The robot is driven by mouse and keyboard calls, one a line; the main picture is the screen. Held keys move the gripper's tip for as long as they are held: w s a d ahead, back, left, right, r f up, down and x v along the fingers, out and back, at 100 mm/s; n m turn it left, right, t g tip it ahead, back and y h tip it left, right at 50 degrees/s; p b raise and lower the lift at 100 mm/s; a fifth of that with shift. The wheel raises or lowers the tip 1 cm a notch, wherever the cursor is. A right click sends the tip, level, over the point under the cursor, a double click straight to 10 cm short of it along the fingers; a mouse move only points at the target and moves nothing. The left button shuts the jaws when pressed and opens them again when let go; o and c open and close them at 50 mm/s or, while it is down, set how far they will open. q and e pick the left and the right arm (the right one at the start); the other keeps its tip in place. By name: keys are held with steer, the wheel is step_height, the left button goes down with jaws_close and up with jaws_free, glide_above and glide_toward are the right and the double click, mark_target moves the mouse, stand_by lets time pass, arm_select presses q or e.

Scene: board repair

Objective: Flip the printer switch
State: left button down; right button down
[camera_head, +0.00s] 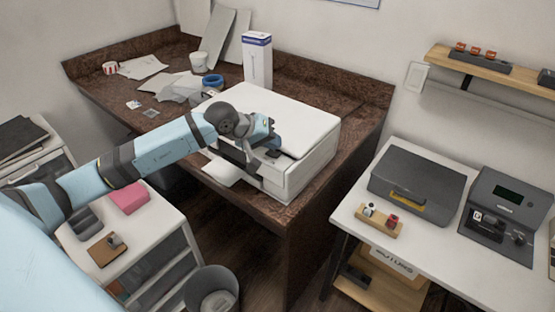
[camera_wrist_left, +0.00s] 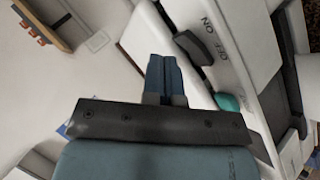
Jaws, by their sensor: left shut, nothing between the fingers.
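The white printer (camera_head: 315,160) stands on the brown desk, its front towards me. Its switch (camera_wrist_left: 193,47) is a dark rocker beside the words OFF and ON in the left wrist view. One end of the rocker looks raised; I cannot tell which position it is set to. My left gripper (camera_head: 274,151) is at the printer's front top edge, and its shut, empty blue fingers (camera_wrist_left: 162,62) show in the wrist view. The fingertips are just left of the switch there; I cannot tell whether they touch the printer. In the head view my gripper hides the switch. My right gripper is not in view.
A teal button (camera_wrist_left: 228,102) sits near the switch. A white box (camera_head: 257,62) stands behind the printer, with papers (camera_head: 182,87) and blue tape (camera_head: 213,80) to its left. A side table (camera_head: 345,208) with a grey case (camera_head: 418,180) stands to the right.

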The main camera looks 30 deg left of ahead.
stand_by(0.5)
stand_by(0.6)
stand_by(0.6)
arm_select(q)
steer(key=shift+d+f+b, duration=0.1)
steer(key=shift+f+b, duration=0.25)
steer(key=shift+b, duration=0.45)
steer(key=shift+f, duration=0.1)
stand_by(0.3)
steer(key=shift+f+b, duration=0.3)
steer(key=shift+b, duration=0.2)
steer(key=shift+r, duration=0.1)
stand_by(0.4)
steer(key=shift+r, duration=0.75)
